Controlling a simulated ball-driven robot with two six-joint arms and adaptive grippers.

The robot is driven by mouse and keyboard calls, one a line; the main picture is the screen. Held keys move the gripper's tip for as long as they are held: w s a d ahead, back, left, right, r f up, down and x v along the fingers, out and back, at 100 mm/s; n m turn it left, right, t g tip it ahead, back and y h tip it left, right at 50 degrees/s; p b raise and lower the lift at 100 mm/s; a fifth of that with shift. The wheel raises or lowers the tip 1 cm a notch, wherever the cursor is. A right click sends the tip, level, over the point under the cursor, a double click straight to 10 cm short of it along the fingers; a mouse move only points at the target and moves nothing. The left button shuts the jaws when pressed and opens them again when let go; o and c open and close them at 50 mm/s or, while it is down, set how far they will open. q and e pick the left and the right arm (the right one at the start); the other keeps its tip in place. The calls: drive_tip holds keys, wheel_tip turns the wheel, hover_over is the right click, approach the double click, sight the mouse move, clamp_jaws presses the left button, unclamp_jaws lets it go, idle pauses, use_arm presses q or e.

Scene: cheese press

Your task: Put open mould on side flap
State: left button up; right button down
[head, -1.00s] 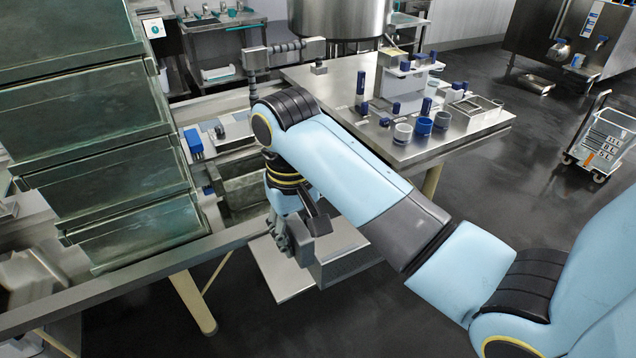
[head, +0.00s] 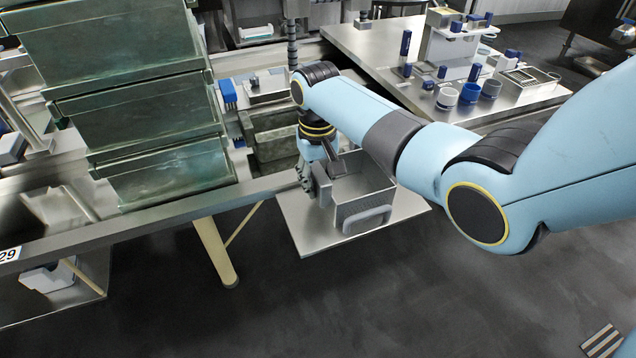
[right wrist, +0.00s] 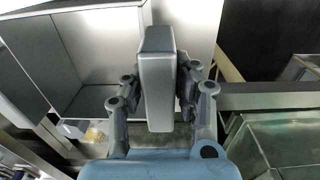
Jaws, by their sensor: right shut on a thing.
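The open mould (head: 378,187) is a metal box with a perforated side and a grey rounded handle (head: 367,220) on its near side. It is at the side flap (head: 300,235), a flat metal plate beside the bench; I cannot tell whether it touches the plate. My right gripper (head: 322,183) is at the mould's left side. In the right wrist view my right gripper (right wrist: 158,95) is shut on a grey block-like handle (right wrist: 157,75), with the mould's open inside (right wrist: 90,60) to the left. My left gripper is not in view.
Stacked greenish metal tubs (head: 140,110) stand on the bench at left. A metal table (head: 385,60) with blue and grey cups (head: 470,92) is at the back right. A bench leg (head: 216,250) stands left of the flap.

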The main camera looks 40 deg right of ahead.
drive_tip(key=c, duration=1)
unclamp_jaws()
drive_tip(key=shift+c, duration=0.2)
wheel_tip(320, 180, up, 12)
drive_tip(key=p, duration=0.3)
drive_tip(key=s+f+n, duration=0.1)
drive_tip(key=s+f, duration=1.8)
drive_tip(key=s, duration=0.4)
drive_tip(key=s+f+n, duration=0.2)
drive_tip(key=s+f, duration=1.7)
drive_tip(key=s, duration=0.4)
drive_tip(key=shift+s+t+h, duration=0.3)
drive_tip(key=shift+s+t, duration=0.05)
drive_tip(key=shift+t, duration=0.05)
